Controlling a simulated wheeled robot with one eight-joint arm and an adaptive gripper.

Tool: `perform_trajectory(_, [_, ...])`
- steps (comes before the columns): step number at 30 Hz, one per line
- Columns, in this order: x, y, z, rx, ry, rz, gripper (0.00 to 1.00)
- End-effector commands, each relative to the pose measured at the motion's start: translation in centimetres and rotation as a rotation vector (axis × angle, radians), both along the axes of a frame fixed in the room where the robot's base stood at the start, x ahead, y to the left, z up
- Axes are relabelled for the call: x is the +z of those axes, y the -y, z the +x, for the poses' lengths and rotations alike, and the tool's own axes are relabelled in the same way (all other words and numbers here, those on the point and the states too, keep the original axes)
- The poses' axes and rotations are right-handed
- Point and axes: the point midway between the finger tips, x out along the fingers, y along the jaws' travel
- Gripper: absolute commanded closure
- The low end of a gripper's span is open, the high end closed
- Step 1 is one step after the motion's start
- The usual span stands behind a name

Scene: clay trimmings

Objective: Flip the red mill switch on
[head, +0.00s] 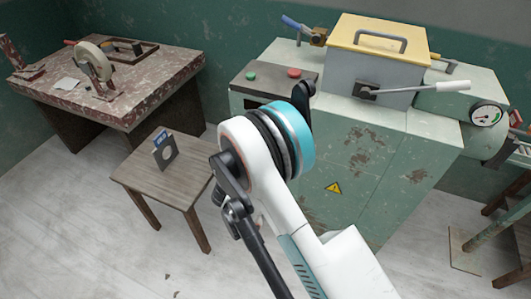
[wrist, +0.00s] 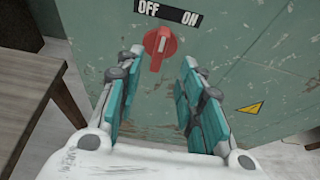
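The red mill switch (wrist: 160,43) is a rotary knob on the green front of the mill cabinet, in the wrist view. A black label (wrist: 168,14) above it reads OFF on the left and ON on the right. The knob's grip bar stands roughly upright; I cannot tell for sure which word it points to. My gripper (wrist: 160,62) is open, its teal-padded fingers on either side below the knob, with no clear contact. The green mill cabinet (head: 390,160) also shows in the head view, where my arm hides the switch.
A yellow warning triangle (wrist: 250,108) is on the cabinet right of the gripper. A small wooden stool (head: 170,185) stands left of the cabinet. A worn table (head: 150,85) is at the back left. The cabinet top carries a yellow-lidded box (head: 380,38) and a lever (head: 420,90).

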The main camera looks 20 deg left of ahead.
Motion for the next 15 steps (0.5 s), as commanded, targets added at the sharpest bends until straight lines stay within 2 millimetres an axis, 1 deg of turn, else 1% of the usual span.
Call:
perform_trajectory(1, [-0.7,0.2,1.1,-0.004,0.000,0.001,0.65])
perform_trajectory(3, [-1.3,0.2,2.3,-0.003,0.000,0.001,0.65])
perform_trajectory(9, [-2.5,0.5,5.5,-0.003,0.000,0.001,0.65])
perform_trajectory(15, [-3.1,0.5,7.2,-0.001,0.001,0.002,0.65])
